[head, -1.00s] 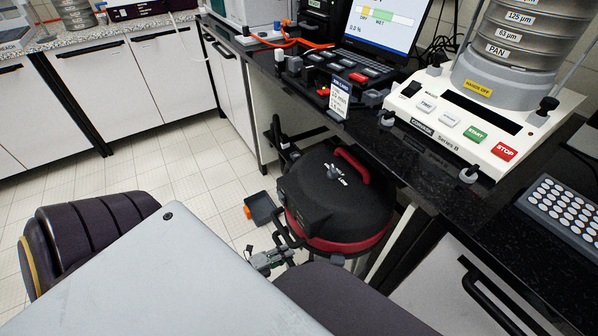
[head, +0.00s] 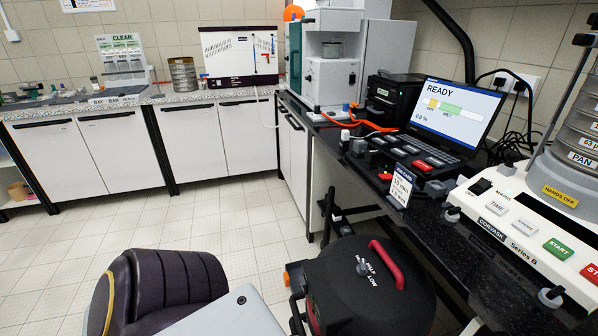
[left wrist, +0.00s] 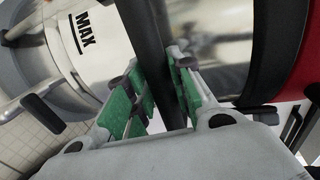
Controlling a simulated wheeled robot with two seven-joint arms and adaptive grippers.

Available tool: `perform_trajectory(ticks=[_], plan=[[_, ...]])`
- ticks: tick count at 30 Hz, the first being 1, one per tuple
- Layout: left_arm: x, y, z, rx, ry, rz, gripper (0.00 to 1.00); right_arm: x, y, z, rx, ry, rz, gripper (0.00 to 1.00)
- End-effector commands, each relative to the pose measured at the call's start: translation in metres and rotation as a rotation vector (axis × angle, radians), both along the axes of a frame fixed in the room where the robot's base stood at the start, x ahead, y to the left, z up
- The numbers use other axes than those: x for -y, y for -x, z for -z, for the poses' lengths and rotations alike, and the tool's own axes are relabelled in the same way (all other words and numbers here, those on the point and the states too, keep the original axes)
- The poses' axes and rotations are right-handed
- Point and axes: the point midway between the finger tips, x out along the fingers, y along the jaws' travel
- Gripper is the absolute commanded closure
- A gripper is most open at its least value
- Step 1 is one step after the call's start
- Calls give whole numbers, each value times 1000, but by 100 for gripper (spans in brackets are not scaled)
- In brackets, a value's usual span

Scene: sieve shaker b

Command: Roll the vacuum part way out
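The vacuum (head: 365,290) has a black round lid with a red handle (head: 385,265) on top. It stands on the floor by the dark bench, at the bottom of the head view, its lower part cut off by the frame. In the left wrist view, my left gripper (left wrist: 154,75) has its green-padded fingers closed on both sides of a dark bar (left wrist: 152,30). The vacuum's pale drum (left wrist: 85,45), marked MAX, shows behind it. My left gripper is below the head view's frame. My right gripper is in no current view.
The dark bench (head: 425,215) carries a laptop (head: 455,110), a small sign (head: 401,187) at its edge and the white sieve shaker (head: 525,235). White cabinets (head: 85,155) line the back. The tiled floor (head: 200,220) left of the vacuum is open.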

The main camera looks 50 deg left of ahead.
Motion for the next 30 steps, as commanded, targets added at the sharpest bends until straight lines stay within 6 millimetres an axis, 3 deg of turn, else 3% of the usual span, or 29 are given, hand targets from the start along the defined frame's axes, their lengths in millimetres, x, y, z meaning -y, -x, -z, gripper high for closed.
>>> perform_trajectory(ticks=[3, 17, 30], plan=[[0, 0, 0, 0, 0, 0, 58, 0, 0, 0, 0, 0, 0, 60], [-1, 2, -1, 1, 0, 0, 58, 0, -1, -1, 3, -2, 1, 60], [-15, 40, -8, -2, 0, -1, 58, 0, -1, 0, 1, 0, 1, 60]])
